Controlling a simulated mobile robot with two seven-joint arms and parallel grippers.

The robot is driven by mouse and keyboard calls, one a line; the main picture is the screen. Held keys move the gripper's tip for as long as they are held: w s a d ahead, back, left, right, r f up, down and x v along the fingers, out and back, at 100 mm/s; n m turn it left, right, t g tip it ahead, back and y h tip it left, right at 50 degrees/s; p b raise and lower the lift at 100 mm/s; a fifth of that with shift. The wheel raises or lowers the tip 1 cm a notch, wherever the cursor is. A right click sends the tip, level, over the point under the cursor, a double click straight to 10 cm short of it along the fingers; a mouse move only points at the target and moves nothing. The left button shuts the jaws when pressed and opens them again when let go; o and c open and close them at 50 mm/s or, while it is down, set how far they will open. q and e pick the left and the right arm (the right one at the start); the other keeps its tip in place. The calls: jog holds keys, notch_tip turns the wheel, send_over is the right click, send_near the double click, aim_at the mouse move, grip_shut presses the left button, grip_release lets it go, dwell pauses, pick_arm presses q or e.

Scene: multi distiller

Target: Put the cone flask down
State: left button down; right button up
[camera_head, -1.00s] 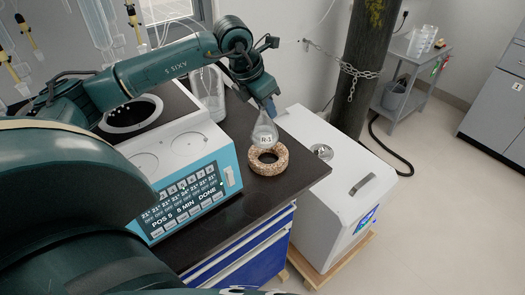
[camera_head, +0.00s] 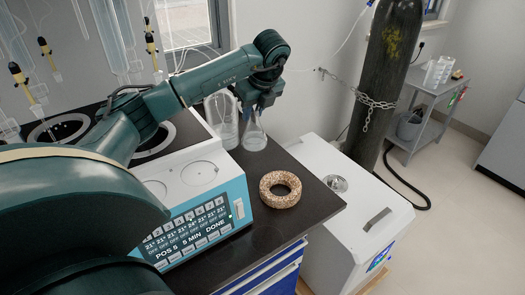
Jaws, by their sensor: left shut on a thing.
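The cone flask (camera_head: 254,138) is clear glass and upright, at the back of the dark bench top. My left gripper (camera_head: 255,107) is shut on its neck from above. I cannot tell whether the flask's base touches the bench. The cork ring (camera_head: 269,198) lies empty on the bench, nearer and a little to the right of the flask. My right gripper is not in view.
A clear beaker (camera_head: 219,125) stands close to the left of the flask. The white and blue heating unit (camera_head: 236,190) with a display fills the left side of the bench (camera_head: 317,200). A white box-shaped machine (camera_head: 372,188) stands right of the bench, with a chained gas cylinder (camera_head: 386,70) behind it.

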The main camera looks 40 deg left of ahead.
aim_at(254, 132)
pick_arm(q)
notch_tip(254, 132, down, 6)
jog(key=shift+f, duration=0.4)
jog(key=shift+f, duration=0.2)
jog(key=c, duration=1.2)
grip_release()
jog(key=shift+r, duration=0.1)
jog(key=shift+o, duration=0.2)
